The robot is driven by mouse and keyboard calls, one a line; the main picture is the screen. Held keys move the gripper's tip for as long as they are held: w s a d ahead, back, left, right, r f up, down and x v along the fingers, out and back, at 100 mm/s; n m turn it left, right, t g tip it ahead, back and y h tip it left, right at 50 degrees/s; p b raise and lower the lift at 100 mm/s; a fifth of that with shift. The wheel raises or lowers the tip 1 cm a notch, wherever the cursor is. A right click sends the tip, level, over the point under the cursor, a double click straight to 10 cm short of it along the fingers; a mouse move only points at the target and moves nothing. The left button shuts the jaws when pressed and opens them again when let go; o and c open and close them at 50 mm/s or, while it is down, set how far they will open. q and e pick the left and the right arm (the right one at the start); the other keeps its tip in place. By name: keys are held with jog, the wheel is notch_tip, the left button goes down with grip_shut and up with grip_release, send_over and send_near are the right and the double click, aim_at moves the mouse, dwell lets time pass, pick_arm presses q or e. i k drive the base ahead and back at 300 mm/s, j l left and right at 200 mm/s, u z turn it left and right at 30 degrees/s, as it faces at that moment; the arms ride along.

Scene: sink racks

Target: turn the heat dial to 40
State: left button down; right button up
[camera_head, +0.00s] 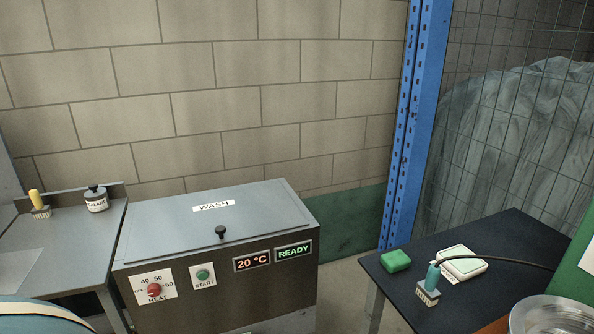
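The red heat dial (154,290) sits on a white plate on the front of the grey wash unit (140,266), at its left. The plate is marked 40, 50, 60 and HEAT, with a small mark at the left that looks like OFF. The dial's pointer is too small to read for sure. The temperature display (252,261) reads 20 °C. Neither of my grippers is in view.
A green START button (203,275) is right of the dial; a READY sign (293,250) is lit. The lid with its black knob (220,232) is shut. A brush (39,204) and labelled jar (96,199) stand left. A dark table (500,290) holds a green block (395,260).

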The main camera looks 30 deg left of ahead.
aim_at(153, 290)
jog(key=u, duration=2)
jog(key=i+l+z, duration=0.15)
jog(key=z, duration=0.2)
jog(key=i+l+z, duration=0.15)
jog(key=l+z, duration=0.25)
